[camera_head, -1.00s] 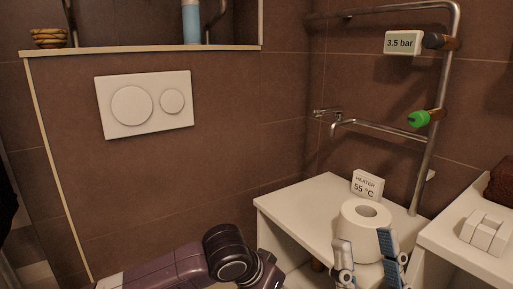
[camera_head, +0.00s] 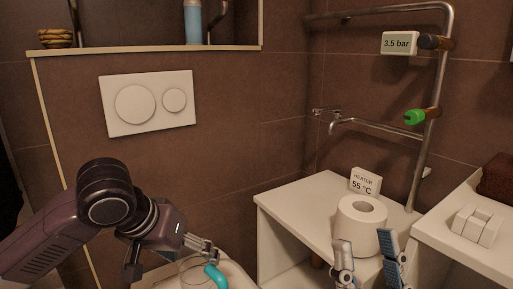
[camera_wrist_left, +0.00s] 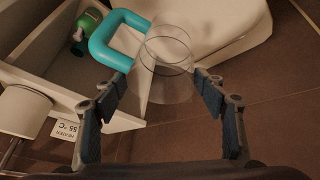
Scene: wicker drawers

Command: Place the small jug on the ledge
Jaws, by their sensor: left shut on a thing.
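The small jug (camera_head: 193,269) is clear glass with a turquoise handle, low in the head view in front of the white toilet. It also shows in the left wrist view (camera_wrist_left: 168,62), its handle pointing left. My left gripper (camera_head: 172,256) is shut on the jug's body, one finger on each side. The ledge (camera_head: 150,50) is the pale edge of the wall niche at the upper left, above and beyond the jug. My right gripper (camera_head: 367,246) is open and empty, fingers up in front of the paper roll.
On the ledge stand a striped bowl (camera_head: 56,38) at left and a blue bottle (camera_head: 193,22) toward the right, with bare ledge between. A flush plate (camera_head: 148,103) is below. A paper roll (camera_head: 360,217) stands on the white cabinet (camera_head: 300,207). Metal pipes (camera_head: 443,100) rise at right.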

